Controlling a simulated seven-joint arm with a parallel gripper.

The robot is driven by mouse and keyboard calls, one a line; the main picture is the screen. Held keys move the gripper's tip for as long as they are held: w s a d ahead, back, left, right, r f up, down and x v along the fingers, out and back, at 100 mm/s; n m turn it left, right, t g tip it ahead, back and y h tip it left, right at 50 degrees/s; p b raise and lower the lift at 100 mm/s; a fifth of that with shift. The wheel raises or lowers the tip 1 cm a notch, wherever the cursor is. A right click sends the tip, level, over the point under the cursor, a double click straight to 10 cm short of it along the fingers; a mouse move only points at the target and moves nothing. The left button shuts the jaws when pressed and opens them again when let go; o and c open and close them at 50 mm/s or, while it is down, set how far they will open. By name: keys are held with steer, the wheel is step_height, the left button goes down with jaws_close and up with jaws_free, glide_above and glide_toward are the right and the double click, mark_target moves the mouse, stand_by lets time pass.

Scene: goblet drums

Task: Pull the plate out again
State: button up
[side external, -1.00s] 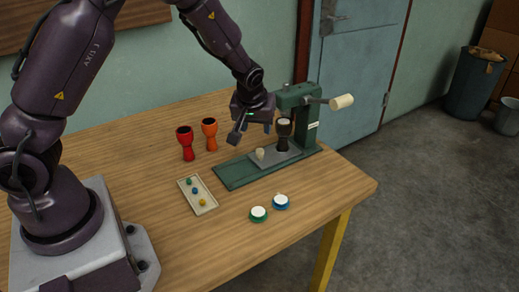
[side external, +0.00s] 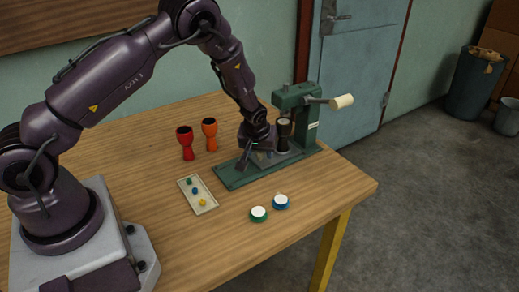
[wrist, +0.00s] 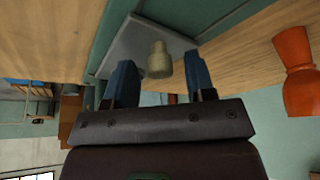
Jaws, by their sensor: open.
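The grey plate (side external: 293,154) lies on the green base of the press, with a black drum with a pale head (side external: 284,134) standing on it under the press head. The plate also shows in the wrist view (wrist: 135,43), with its cream knob (wrist: 159,62) rising from it. My gripper (side external: 256,160) is low over the plate's near end, beside the drum. In the wrist view its two blue fingers (wrist: 158,68) are open, one on each side of the knob, with gaps visible. In the side view my gripper hides the knob.
The green press (side external: 303,115) has a lever with a cream handle (side external: 341,102). A red drum (side external: 186,142) and an orange drum (side external: 209,133) stand left of it. A tray (side external: 198,194) with small coloured pieces and two white-topped discs (side external: 258,214), (side external: 280,202) lie nearer the front.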

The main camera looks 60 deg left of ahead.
jaws_close()
steer(key=s, duration=1)
steer(key=shift+s, duration=0.1)
jaws_free()
steer(key=v, duration=1.3)
steer(key=shift+r, duration=0.1)
steer(key=shift+r, duration=2.95)
